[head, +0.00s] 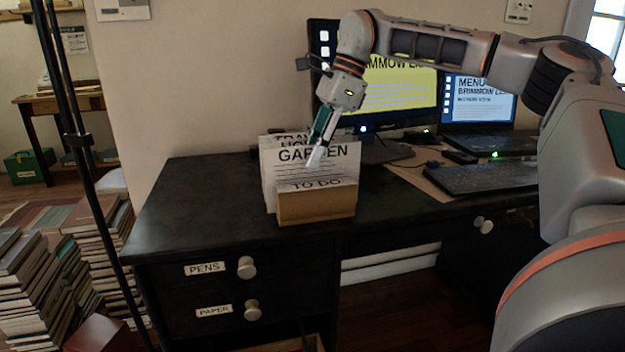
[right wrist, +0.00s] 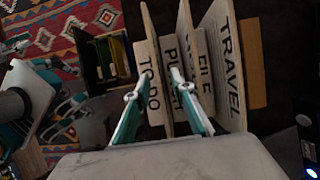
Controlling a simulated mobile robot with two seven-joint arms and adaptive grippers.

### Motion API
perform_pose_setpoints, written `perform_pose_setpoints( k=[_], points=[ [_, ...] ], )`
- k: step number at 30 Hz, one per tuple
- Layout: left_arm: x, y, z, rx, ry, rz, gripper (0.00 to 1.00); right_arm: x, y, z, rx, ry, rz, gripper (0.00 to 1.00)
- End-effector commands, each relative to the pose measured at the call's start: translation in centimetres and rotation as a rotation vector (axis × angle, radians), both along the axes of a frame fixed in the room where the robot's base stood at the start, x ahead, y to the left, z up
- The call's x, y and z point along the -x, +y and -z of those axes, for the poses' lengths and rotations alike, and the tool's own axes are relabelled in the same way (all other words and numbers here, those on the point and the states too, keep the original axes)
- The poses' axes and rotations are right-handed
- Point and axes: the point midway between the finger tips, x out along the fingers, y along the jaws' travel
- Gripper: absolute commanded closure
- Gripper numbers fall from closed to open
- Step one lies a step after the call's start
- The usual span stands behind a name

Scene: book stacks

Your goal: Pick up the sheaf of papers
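Several upright sheets of paper (head: 288,178) stand in a tan holder (head: 317,207) on the black desk. Their printed headings include GARDEN and TO DO, with others partly hidden behind. My right gripper (head: 319,152) points down at the holder, its fingertips in front of the GARDEN sheet. In the right wrist view, its two fingers (right wrist: 155,84) are apart, with the TO DO sheet (right wrist: 148,75) showing between them. The TRAVEL sheet (right wrist: 226,75) stands to the right of the fingers. I cannot tell whether the fingers touch any sheet.
A monitor (head: 400,85), a laptop (head: 478,100) and a keyboard (head: 487,178) occupy the desk's right side. The desk top (head: 195,205) left of the holder is clear. Book stacks (head: 100,245) stand on the floor at left.

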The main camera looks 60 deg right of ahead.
Motion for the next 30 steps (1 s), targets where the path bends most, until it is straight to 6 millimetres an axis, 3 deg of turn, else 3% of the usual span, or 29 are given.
perform_pose_setpoints(
  k=[23,26,30],
  points=[
    [-0.18,0.17,-0.30,-0.009,-0.009,0.003,0.58,0.02,-0.01,0.56,-0.001,0.002,0.000,0.76],
    [-0.18,0.17,-0.29,-0.009,-0.008,0.003,0.58,0.02,-0.01,0.56,-0.001,0.002,0.000,0.97],
    [-0.17,0.17,-0.29,-0.009,-0.008,0.003,0.58,0.01,-0.01,0.56,0.000,0.002,0.001,1.00]
  ],
)
